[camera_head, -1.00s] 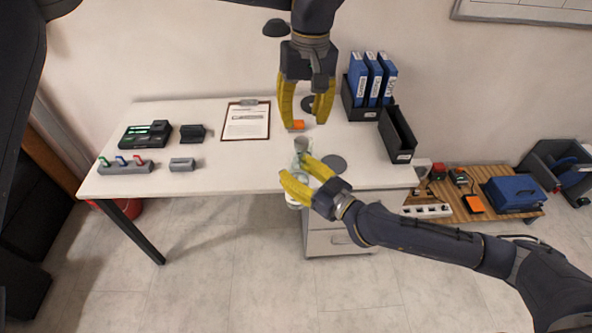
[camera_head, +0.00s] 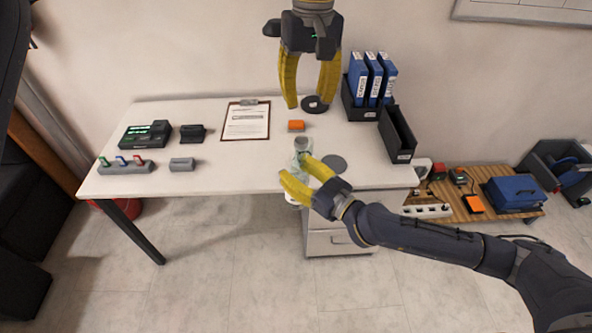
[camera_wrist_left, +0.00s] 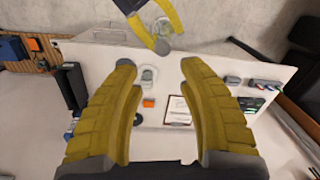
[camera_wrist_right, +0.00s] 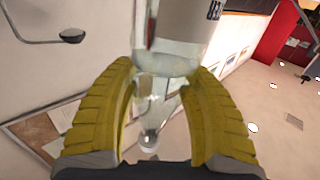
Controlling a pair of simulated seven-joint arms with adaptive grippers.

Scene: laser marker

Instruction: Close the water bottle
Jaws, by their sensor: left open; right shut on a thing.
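The water bottle (camera_head: 302,146) is clear with a grey part at its top end, by the table's front edge. In the right wrist view, a clear cylinder with a grey section (camera_wrist_right: 188,28) extends past the fingertips. My left gripper (camera_head: 306,105) is open and empty above the back of the table, apart from the bottle.
An orange block (camera_head: 296,125) lies behind the bottle. Blue binders (camera_head: 372,80) and a black tray (camera_head: 398,135) stand at right.

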